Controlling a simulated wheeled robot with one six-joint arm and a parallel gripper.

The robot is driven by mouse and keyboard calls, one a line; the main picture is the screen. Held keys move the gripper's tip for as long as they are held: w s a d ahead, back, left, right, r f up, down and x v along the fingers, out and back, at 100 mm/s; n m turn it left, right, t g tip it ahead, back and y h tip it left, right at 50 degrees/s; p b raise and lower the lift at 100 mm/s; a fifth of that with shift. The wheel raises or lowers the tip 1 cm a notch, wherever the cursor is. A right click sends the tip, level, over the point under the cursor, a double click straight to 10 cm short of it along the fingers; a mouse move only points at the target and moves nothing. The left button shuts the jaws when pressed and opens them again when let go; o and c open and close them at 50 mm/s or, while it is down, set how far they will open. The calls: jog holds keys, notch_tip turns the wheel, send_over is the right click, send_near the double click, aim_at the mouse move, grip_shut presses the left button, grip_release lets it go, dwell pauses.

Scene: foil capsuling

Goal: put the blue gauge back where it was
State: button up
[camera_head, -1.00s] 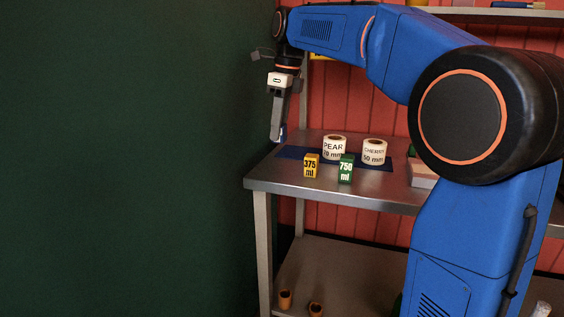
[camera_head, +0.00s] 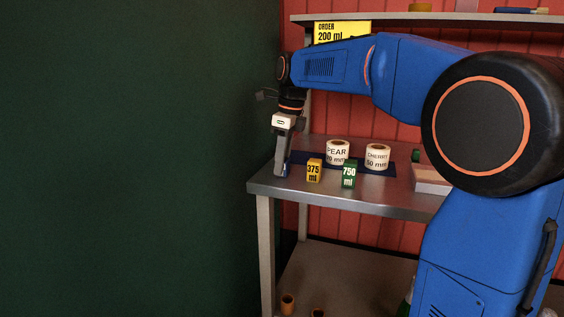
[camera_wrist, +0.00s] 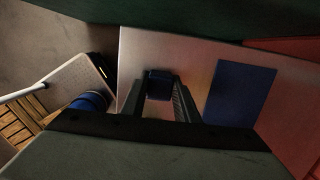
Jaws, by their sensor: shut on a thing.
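The blue gauge (camera_head: 285,171) is a small dark blue block at the left end of the steel table (camera_head: 350,196). My gripper (camera_head: 281,168) is shut on it, pointing down. In the wrist view the blue gauge (camera_wrist: 159,84) sits between the two fingers near their tips, above or on the bare steel; I cannot tell whether it touches. The yellow 375 ml gauge (camera_head: 314,171) and the green 750 ml gauge (camera_head: 349,174) stand to its right near the front edge.
Two label rolls, pear (camera_head: 337,152) and cherry (camera_head: 377,157), stand on a blue mat (camera_wrist: 240,93) behind the gauges. A yellow order sign (camera_head: 342,28) reads 200 ml. In the wrist view a blue round thing (camera_wrist: 90,102) lies off the table, lower left.

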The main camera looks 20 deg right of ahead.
aim_at(288, 160)
jog(key=shift+f, duration=0.1)
jog(key=o, duration=1.1)
jog(key=r, duration=0.4)
jog(key=d+r, duration=0.1)
jog(key=r, duration=0.3)
jog(key=s+r, duration=0.1)
jog(key=r, duration=0.3)
jog(key=shift+d, duration=0.25)
